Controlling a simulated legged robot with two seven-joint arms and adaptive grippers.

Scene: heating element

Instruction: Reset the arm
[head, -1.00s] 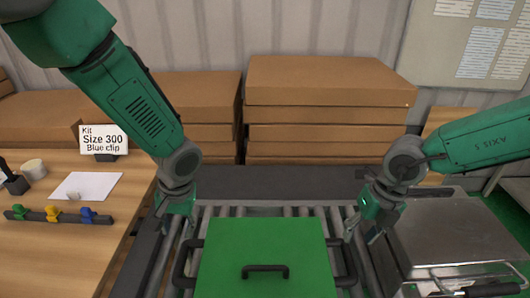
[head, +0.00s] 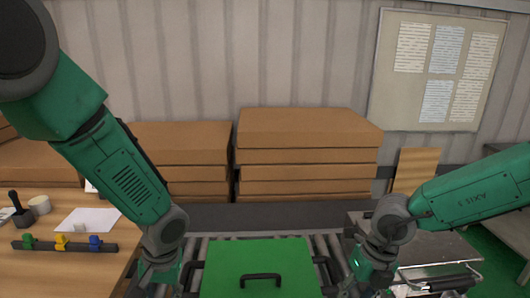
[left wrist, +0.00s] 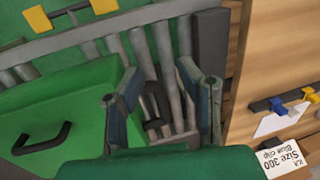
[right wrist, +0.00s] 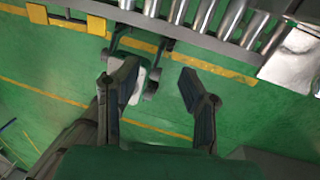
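The green case (head: 255,260) with a black lid handle (head: 261,280) lies closed on the roller conveyor, cut off by the bottom of the head view. My left gripper (head: 160,284) is left of the case, near the conveyor's left edge. In the left wrist view the left gripper (left wrist: 162,95) has its fingers apart over rollers, beside the green case (left wrist: 65,125), with nothing between them held. My right gripper (head: 362,284) is right of the case. In the right wrist view the right gripper (right wrist: 157,80) is open and empty above the green floor.
The wooden table (head: 70,270) on the left carries a rail with coloured clips (head: 62,243) and white paper (head: 88,220). Stacked cardboard boxes (head: 305,140) stand behind the conveyor. A metal cart (head: 430,250) stands at right. A notice board (head: 438,70) hangs on the wall.

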